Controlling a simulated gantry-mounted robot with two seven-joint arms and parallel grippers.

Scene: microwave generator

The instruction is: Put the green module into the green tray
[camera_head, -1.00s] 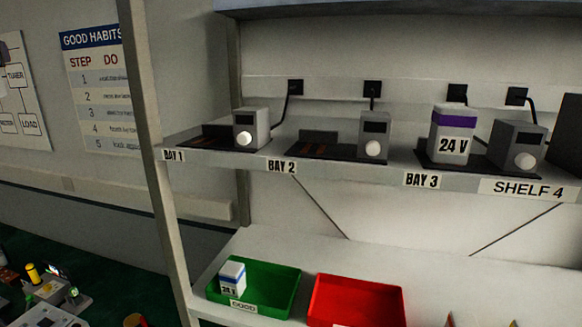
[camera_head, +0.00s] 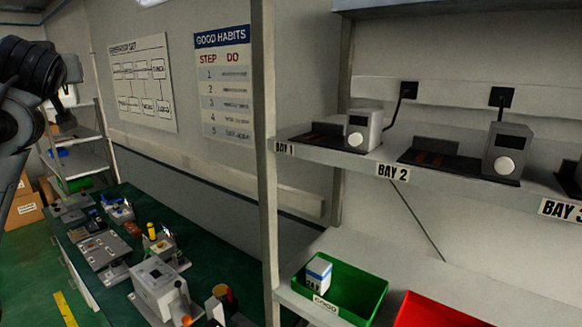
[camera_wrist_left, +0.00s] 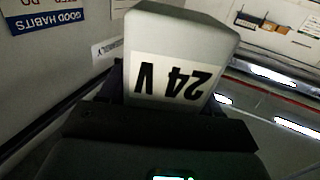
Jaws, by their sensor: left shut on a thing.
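My left arm comes in at the upper left of the head view; its jaws cannot be made out there. In the left wrist view my left gripper (camera_wrist_left: 175,110) is shut on a pale module marked 24 V (camera_wrist_left: 180,60), which appears upside down in that picture. No green shows on the visible faces of this module. The green tray (camera_head: 372,300), labelled GOOD, sits on the lower shelf in the head view, away from my left arm. My right gripper is not in view.
A shelf post (camera_head: 264,160) stands just left of the green tray. A red tray (camera_head: 435,310) is to its right. The upper shelf above carries grey units (camera_head: 365,130) at the bays. A green bench (camera_head: 205,245) with several devices is at the lower left.

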